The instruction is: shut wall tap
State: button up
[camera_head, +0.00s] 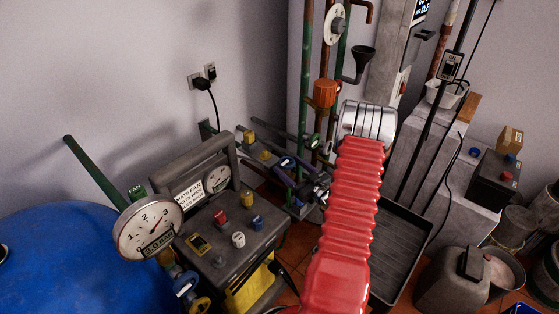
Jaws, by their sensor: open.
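Several pipes rise along the wall near the corner, and which fitting is the wall tap is not certain. An orange knob-like fitting (325,92) sits on one pipe. A white round fitting (336,24) sits higher up. My red ribbed arm reaches up from the bottom to my gripper (368,118), whose silver end is just right of and below the orange fitting in the picture. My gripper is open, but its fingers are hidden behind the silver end. No contact with a fitting shows.
A grey control box (235,225), a pressure gauge (148,227) and a blue drum (60,262) crowd the left. A dark tray (391,262) lies right of my arm. A grey can (458,285) and a black battery-like box (492,181) stand at the right. A black funnel (362,56) hangs above my gripper.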

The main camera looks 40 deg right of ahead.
aim_at(281, 159)
jog(key=w, duration=0.5)
jog(key=shift+w+d, duration=0.35)
jog(key=shift+w, duration=0.05)
jog(key=shift+c, duration=0.6)
